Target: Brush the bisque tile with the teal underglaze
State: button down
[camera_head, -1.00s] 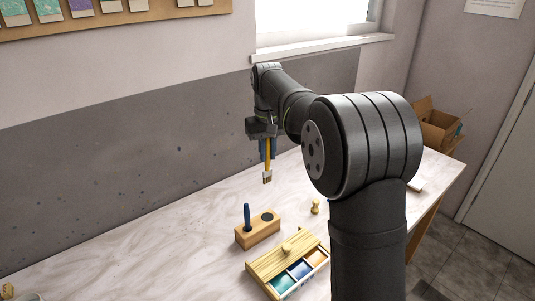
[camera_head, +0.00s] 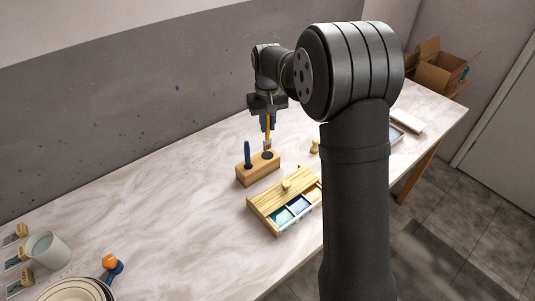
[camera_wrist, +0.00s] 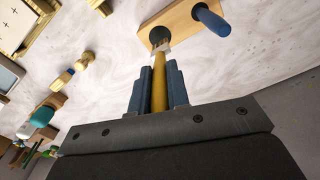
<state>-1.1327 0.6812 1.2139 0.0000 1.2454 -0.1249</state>
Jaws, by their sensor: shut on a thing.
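My gripper (camera_head: 267,118) is shut on a yellow-handled brush (camera_head: 268,130), held upright with its bristles down. The brush also shows in the wrist view (camera_wrist: 159,80). Its tip is at the empty hole of the wooden block (camera_head: 251,176); I cannot tell whether it is inside or just above. A blue-handled tool (camera_head: 247,153) stands in the block's other hole. The wooden paint box (camera_head: 265,207) has its lid partly back. Its teal compartment (camera_head: 281,216) lies beside a blue one (camera_head: 299,205) and an orange one. I cannot make out the bisque tile for certain.
A small wooden knobbed piece (camera_head: 314,146) stands right of the block. A tray (camera_head: 396,134) is partly hidden behind my arm, near a pale slab (camera_head: 407,121). A cup (camera_head: 47,250), stacked plates (camera_head: 75,291) and an orange-topped tool (camera_head: 112,267) are at left. The left-middle table is clear.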

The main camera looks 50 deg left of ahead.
aim_at(268, 139)
notch_tip(268, 139, down, 8)
jog(key=shift+r, duration=0.25)
jog(key=shift+f, duration=0.1)
jog(key=c, duration=1.4)
grip_release()
jog(key=shift+f, duration=0.1)
jog(key=shift+o, duration=0.2)
jog(key=r, duration=1.7)
jog(key=shift+s+a+r, duration=0.15)
jog(key=shift+s+r, duration=0.1)
jog(key=shift+s, duration=0.1)
jog(key=shift+f, duration=0.1)
jog(key=f, duration=1.7)
jog(key=shift+w+f, duration=0.1)
jog(key=shift+w, duration=0.25)
jog(key=shift+r, duration=0.2)
